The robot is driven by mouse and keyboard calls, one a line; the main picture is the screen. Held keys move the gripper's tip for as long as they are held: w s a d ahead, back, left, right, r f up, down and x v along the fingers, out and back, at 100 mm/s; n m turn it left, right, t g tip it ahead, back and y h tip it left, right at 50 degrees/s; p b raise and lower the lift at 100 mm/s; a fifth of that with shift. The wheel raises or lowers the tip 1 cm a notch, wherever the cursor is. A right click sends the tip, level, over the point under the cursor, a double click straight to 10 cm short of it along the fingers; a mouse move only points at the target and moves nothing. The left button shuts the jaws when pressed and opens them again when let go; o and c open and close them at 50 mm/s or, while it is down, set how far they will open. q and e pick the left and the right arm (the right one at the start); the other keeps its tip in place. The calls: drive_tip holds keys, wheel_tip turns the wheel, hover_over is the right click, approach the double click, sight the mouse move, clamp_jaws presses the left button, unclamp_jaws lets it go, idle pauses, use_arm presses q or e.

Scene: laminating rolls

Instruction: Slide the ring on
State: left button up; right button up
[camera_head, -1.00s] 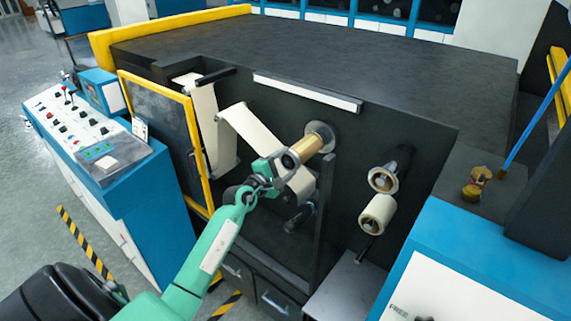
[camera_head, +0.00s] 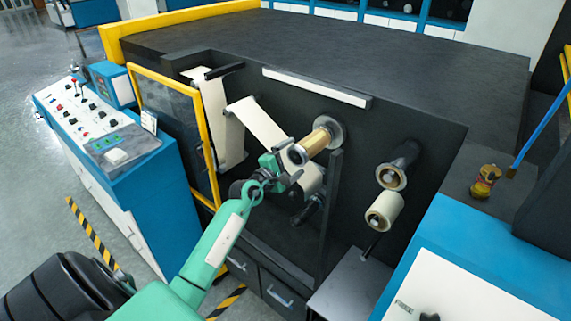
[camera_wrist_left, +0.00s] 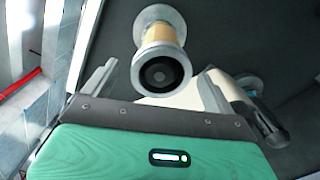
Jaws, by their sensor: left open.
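A grey ring with a dark centre (camera_wrist_left: 161,72) sits around the outer end of a gold-coloured roller (camera_wrist_left: 159,34) in the left wrist view. In the head view the ring (camera_head: 297,154) shows at the near end of the same roller (camera_head: 316,140), which sticks out from the dark machine wall. My left gripper (camera_head: 287,178) is just below and in front of the ring. Its two fingers are spread, with nothing held between them, and the ring appears apart from them. My right gripper is in neither view.
A white web (camera_head: 262,125) runs behind my left gripper. Two more rollers (camera_head: 391,176) (camera_head: 384,210) stick out at the right. A yellow-framed door (camera_head: 212,165) stands open at the left, beside a blue control console (camera_head: 150,190). A dark upright plate (camera_head: 329,215) stands close to the right.

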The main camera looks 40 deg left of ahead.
use_arm(q)
drive_tip(key=s+a+b, duration=0.1)
drive_tip(key=s+b, duration=0.3)
drive_tip(key=s, duration=0.9)
drive_tip(key=shift+s, duration=0.35)
